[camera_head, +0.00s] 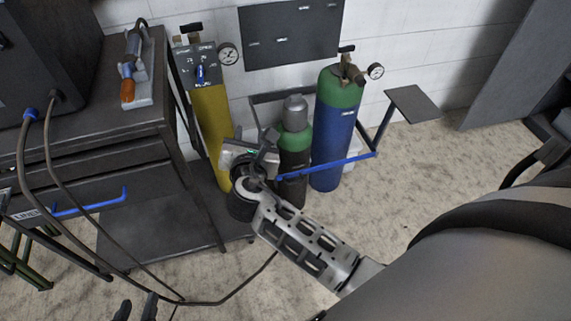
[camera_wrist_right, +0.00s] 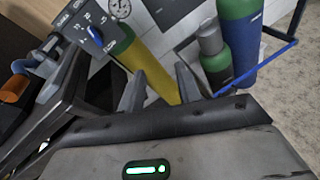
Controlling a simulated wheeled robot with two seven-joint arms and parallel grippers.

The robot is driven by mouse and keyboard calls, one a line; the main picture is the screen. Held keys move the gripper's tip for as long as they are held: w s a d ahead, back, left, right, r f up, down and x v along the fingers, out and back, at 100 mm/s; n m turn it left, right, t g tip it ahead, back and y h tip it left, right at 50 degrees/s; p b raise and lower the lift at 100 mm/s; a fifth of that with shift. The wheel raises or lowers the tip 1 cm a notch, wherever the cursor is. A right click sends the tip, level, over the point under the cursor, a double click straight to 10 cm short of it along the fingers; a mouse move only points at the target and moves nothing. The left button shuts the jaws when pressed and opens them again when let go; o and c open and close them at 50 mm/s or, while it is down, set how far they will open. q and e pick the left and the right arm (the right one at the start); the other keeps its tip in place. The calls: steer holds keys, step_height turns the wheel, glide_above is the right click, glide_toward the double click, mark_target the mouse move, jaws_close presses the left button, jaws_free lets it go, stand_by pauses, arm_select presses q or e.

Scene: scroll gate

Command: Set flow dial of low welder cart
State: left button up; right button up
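A dark grey dial panel (camera_head: 187,62) with a blue knob (camera_head: 201,74) stands above a yellow cylinder (camera_head: 211,118) in the head view. White marks ring the knob but are too small to read surely. In the right wrist view, the panel (camera_wrist_right: 77,22) and blue knob (camera_wrist_right: 97,37) show at the upper left, clear of my fingers. My right gripper (camera_wrist_right: 160,80) is open and empty, its fingers apart in front of the yellow cylinder. In the head view, my right gripper (camera_head: 254,140) is below and right of the knob. My left gripper (camera_head: 136,308) is open and empty at the bottom edge.
A green-topped blue cylinder (camera_head: 334,130) and a smaller dark one (camera_head: 294,145) stand right of the yellow one, behind a blue bar (camera_head: 335,164). A dark workbench (camera_head: 95,120) with hanging cables is at left. Bare floor (camera_head: 400,150) lies to the right.

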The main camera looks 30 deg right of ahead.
steer(key=s+d+f+m+g, duration=0.3)
steer(key=s+f+m+g, duration=0.1)
steer(key=s+m, duration=0.4)
steer(key=shift+s+d+m+y, duration=0.2)
steer(key=shift+d+m+y, duration=0.2)
steer(key=shift+m, duration=0.7)
